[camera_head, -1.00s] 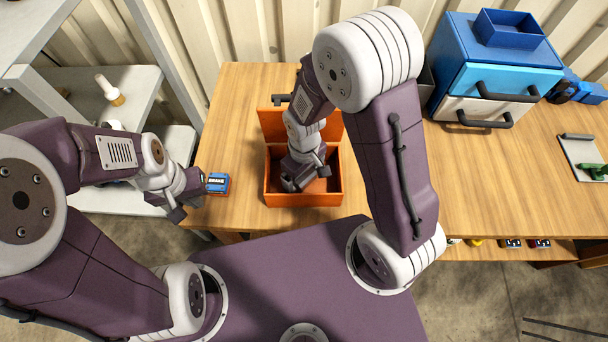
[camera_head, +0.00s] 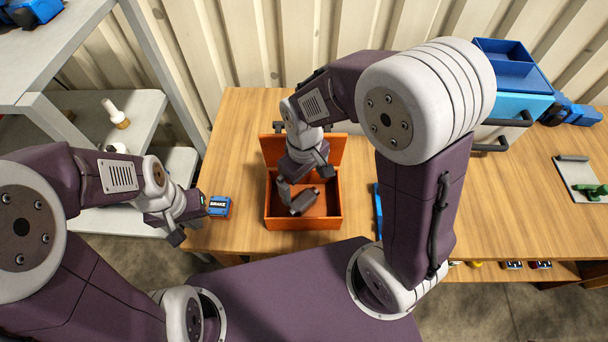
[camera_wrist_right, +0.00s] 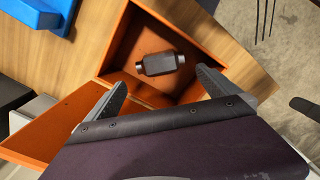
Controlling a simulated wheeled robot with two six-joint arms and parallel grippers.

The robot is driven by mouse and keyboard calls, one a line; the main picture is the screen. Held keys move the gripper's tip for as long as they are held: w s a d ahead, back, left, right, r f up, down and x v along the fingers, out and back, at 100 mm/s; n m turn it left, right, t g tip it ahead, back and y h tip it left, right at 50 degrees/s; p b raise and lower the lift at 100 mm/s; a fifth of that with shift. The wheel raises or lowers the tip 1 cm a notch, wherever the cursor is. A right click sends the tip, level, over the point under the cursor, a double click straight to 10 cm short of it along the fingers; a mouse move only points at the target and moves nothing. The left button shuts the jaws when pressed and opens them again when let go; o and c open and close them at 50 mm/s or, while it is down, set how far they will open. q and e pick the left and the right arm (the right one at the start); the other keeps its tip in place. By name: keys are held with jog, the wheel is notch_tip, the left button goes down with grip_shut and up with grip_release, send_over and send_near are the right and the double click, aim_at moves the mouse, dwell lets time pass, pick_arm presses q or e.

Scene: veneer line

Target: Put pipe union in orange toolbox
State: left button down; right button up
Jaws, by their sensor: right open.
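The dark grey pipe union (camera_head: 304,201) lies on its side on the floor of the open orange toolbox (camera_head: 304,224). The right wrist view also shows the pipe union (camera_wrist_right: 160,63) inside the toolbox (camera_wrist_right: 205,42), clear of the walls. My right gripper (camera_head: 304,182) is open and empty above the toolbox. In the right wrist view its two fingers (camera_wrist_right: 163,86) stand wide apart, with the union beyond them. My left gripper (camera_head: 188,221) is at the table's left edge, its fingers apart and nothing seen between them.
A blue box marked BRAKE (camera_head: 220,207) stands left of the toolbox. The toolbox lid (camera_head: 330,150) is raised at the back. A clipboard-like board (camera_head: 578,176) lies at right. A shelf (camera_head: 95,130) stands at left.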

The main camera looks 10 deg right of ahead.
jog(key=shift+r, duration=0.9)
jog(key=s+d+m, duration=0.1)
jog(key=d+m, duration=0.1)
jog(key=d, duration=0.1)
jog(key=s+d+f+m, duration=0.1)
jog(key=d+m, duration=0.1)
jog(key=s+d+f+m+t, duration=0.1)
jog(key=s+d+m, duration=0.1)
jog(key=d, duration=0.1)
jog(key=shift+d+f+m, duration=0.2)
jog(key=shift+d+m, duration=0.15)
jog(key=shift+m, duration=0.05)
jog(key=shift+s, duration=0.15)
jog(key=shift+w+a, duration=0.2)
jog(key=shift+s+d, duration=0.1)
